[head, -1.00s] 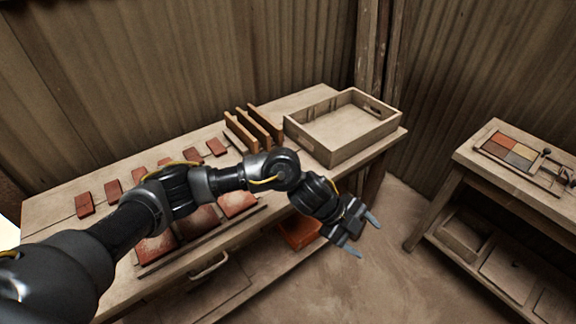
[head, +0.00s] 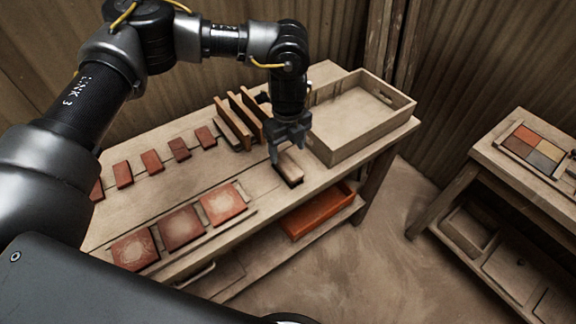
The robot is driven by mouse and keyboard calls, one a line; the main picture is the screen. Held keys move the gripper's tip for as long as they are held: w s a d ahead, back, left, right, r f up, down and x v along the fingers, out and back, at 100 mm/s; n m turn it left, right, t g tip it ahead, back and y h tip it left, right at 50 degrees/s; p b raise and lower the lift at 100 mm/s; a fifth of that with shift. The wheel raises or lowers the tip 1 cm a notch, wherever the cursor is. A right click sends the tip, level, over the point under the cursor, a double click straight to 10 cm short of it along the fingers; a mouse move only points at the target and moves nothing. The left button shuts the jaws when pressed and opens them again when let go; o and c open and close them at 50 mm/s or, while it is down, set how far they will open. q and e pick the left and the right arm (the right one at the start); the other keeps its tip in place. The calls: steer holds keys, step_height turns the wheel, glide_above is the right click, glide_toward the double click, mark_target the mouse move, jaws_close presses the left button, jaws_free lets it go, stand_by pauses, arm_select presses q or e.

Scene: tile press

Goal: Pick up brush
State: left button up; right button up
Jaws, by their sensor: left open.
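The brush (head: 290,169) is a small block with a light wooden top and a dark underside. It lies on the workbench (head: 262,207), in front of the wooden crate. My left gripper (head: 287,153) points down, open, right above and just behind the brush. Its fingers come close to the brush's top; I cannot tell whether they touch it. My right gripper is not in view.
An open wooden crate (head: 407,108) stands close to the right of the left gripper. Upright wooden boards (head: 228,127) stand to its left. Red tiles (head: 181,228) lie along the bench. An orange tray (head: 318,213) sits on the lower shelf. A second table (head: 521,188) stands at the right.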

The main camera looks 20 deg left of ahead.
mark_target(287, 164)
arm_select(q)
step_height(287, 164, down, 3)
steer(key=shift+w+r, duration=0.15)
steer(key=shift+r, duration=0.05)
steer(key=shift+f+p, duration=0.1)
steer(key=shift+p, duration=0.2)
step_height(287, 164, down, 4)
steer(key=shift+a+f+p, duration=0.15)
steer(key=shift+f+p, duration=0.1)
steer(key=shift+p, duration=0.7)
steer(key=shift+f, duration=0.25)
steer(key=c, duration=1.1)
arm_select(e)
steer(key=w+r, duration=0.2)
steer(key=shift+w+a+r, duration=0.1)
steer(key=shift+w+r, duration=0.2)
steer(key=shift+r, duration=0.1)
